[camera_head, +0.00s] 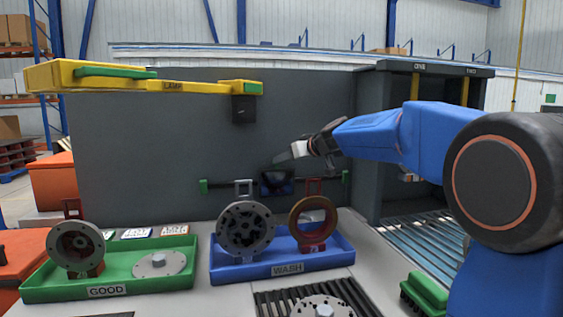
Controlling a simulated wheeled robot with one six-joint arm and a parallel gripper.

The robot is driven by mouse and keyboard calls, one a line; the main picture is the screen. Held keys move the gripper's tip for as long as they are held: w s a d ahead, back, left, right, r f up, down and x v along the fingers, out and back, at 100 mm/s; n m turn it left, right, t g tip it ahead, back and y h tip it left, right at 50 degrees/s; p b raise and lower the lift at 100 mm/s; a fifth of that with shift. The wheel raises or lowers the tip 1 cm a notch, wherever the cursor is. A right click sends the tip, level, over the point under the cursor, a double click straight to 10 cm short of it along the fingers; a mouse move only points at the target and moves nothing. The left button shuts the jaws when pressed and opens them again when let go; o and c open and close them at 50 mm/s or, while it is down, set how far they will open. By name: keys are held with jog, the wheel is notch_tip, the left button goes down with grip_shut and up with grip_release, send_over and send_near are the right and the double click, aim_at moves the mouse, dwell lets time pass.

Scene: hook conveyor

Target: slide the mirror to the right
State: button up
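A small dark panel with a blue edge (276,184), which looks like the mirror, sits near the middle of a dark horizontal rail on the grey back wall. The rail has a green end piece at the left (203,187) and another at the right (345,177). My gripper (285,156) appears just above the panel in the picture, reaching in from the right. I cannot tell whether it touches anything or how far its fingers are apart. The panel's face is dark and shows no clear reflection.
Below the rail, a blue WASH tray (285,270) holds a grey flanged ring (245,229) and a rust-coloured ring (313,221) on stands. A green GOOD tray (105,291) stands at left. A yellow LAMP arm (185,87) juts out at upper left. A roller conveyor (420,245) lies at right.

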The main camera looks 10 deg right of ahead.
aim_at(277, 178)
jog(key=x, duration=0.4)
